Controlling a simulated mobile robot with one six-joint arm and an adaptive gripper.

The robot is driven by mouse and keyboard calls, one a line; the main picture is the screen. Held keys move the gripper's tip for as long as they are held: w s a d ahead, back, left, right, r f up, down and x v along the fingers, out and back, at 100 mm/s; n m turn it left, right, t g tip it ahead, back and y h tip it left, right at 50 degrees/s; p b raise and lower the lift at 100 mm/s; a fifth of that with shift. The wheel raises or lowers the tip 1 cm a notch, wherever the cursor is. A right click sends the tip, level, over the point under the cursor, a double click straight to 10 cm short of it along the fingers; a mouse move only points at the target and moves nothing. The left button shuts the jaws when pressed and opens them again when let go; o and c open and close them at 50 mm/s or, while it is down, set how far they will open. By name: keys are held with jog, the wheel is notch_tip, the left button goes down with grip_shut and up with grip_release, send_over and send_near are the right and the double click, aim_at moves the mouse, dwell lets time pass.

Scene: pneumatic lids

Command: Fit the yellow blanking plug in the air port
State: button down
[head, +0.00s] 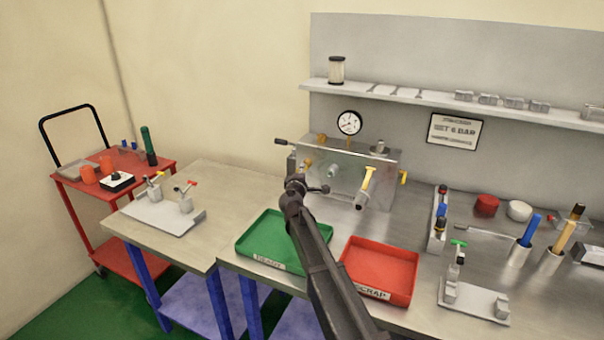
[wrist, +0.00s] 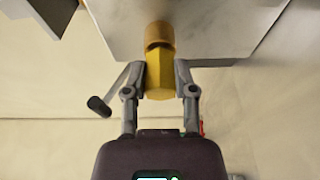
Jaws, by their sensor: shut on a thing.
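My gripper (wrist: 161,75) is shut on the yellow blanking plug (wrist: 158,78), with one finger on each side of it. The plug's far end meets a round brass port (wrist: 159,36) on the grey face of the block (wrist: 205,30). I cannot tell whether the plug is inside the port or only against it. In the head view my dark arm reaches up to the front of the grey metal fixture (head: 345,165). My wrist hides the fingertips and the plug there. A brass fitting (head: 309,165) shows just above my wrist.
A yellow-handled part (head: 367,178) sticks out of the fixture to the right of my wrist, and a gauge (head: 349,122) stands above it. A green tray (head: 250,246) and a red scrap tray (head: 405,284) lie below, either side of my arm. Tools crowd the right bench.

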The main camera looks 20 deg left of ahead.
jog(key=shift+w, duration=0.25)
jog(key=shift+c, duration=1.7)
grip_release()
jog(key=shift+s, duration=0.2)
jog(key=s+d, duration=0.1)
jog(key=s, duration=0.5)
jog(key=shift+s+d, duration=0.15)
jog(key=shift+s, duration=0.15)
jog(key=shift+s, duration=0.1)
jog(key=s+d, duration=0.2)
jog(key=s, duration=0.9)
jog(key=shift+s, duration=0.35)
